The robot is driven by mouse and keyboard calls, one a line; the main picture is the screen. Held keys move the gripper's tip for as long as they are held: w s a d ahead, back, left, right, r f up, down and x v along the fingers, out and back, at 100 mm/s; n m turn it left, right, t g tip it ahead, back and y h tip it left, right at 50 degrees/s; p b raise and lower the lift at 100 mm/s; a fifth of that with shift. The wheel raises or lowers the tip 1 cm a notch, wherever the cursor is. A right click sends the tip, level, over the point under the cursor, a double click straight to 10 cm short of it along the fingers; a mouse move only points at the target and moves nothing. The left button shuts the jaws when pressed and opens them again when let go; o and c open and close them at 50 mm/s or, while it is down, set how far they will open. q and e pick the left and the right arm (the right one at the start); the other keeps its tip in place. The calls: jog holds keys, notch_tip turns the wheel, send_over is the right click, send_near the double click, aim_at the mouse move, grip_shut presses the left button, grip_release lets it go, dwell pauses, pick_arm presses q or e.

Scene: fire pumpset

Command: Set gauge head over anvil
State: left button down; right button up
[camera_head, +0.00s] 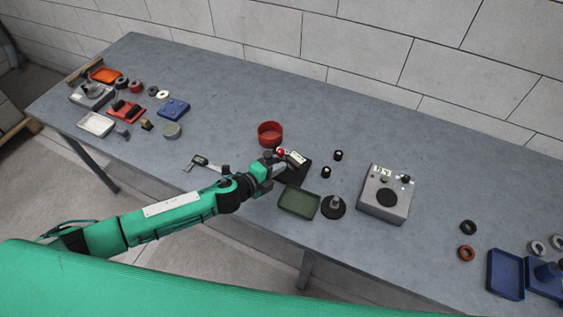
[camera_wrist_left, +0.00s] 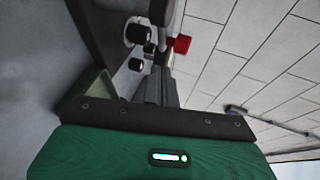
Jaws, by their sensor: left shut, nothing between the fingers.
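A gauge stand with a black base (camera_head: 301,174), a pale gauge head (camera_head: 295,158) and a red knob (camera_head: 281,153) stands mid-table. The red knob also shows in the left wrist view (camera_wrist_left: 182,44), just past the fingertips. My left gripper (camera_head: 276,168) is shut and empty beside the stand; its closed fingers show in the wrist view (camera_wrist_left: 162,75). I cannot tell whether they touch the knob. The anvil is not clearly made out; the arm and gauge head hide part of the base. My right gripper is not in view.
A green tray (camera_head: 299,203), a round black base with a grey post (camera_head: 333,207) and a grey instrument box (camera_head: 385,194) are nearby. A red bowl (camera_head: 270,134) stands behind, two small black cylinders (camera_head: 326,172) (camera_head: 338,155) to the right. A caliper (camera_head: 202,164) lies left.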

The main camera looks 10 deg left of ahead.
aim_at(290, 157)
pick_arm(q)
jog(key=shift+w+d, duration=0.5)
jog(key=shift+w, duration=0.1)
jog(key=shift+w+d+n+t+y, duration=0.35)
jog(key=shift+d+n+t+y, duration=0.15)
jog(key=shift+n+y, duration=0.35)
jog(key=shift+w+d+n+t+y, duration=0.1)
jog(key=shift+w+n+t+y, duration=0.3)
jog(key=shift+n+y, duration=0.2)
jog(key=shift+w+d+y, duration=0.1)
jog(key=shift+w+y, duration=0.15)
jog(key=shift+w, duration=0.2)
jog(key=shift+s, duration=0.1)
